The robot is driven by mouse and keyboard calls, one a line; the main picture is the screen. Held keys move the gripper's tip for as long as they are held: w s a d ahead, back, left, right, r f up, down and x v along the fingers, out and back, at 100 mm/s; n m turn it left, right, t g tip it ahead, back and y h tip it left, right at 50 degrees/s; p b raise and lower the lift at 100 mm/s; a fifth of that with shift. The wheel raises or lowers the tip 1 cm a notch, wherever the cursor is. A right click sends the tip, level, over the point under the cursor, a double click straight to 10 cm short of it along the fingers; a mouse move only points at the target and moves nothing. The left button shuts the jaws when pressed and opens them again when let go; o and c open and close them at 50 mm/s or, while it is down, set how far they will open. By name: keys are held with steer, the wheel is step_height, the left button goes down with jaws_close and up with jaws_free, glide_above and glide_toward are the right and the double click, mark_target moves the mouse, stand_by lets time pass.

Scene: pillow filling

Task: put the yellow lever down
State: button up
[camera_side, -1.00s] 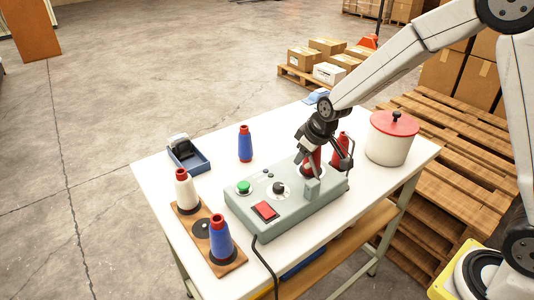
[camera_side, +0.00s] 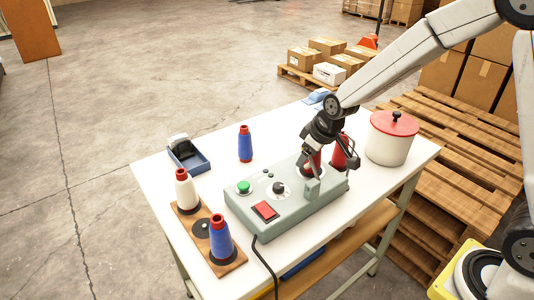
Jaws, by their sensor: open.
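No yellow lever can be made out. A grey control box (camera_side: 285,212) stands on the white table, with a green button (camera_side: 243,187), a round knob (camera_side: 279,188) and a red rocker switch (camera_side: 264,211) on top. My gripper (camera_side: 330,163) is open, low over the right end of the box.
A white pot with a red lid (camera_side: 393,123) stands right of my gripper. A blue cone (camera_side: 245,144) and a blue tray (camera_side: 188,160) stand behind the box. A wooden board (camera_side: 236,264) with white and blue cones is at the left. A cable hangs off the front.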

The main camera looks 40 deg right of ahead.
steer(key=s+v, duration=0.1)
steer(key=v, duration=0.8)
steer(key=s+d+f+m+g, duration=0.1)
steer(key=s+f+m+g, duration=0.1)
steer(key=s+f, duration=0.6)
steer(key=shift+s+f+m, duration=0.4)
steer(key=shift+s+m, duration=0.2)
steer(key=shift+s, duration=1.6)
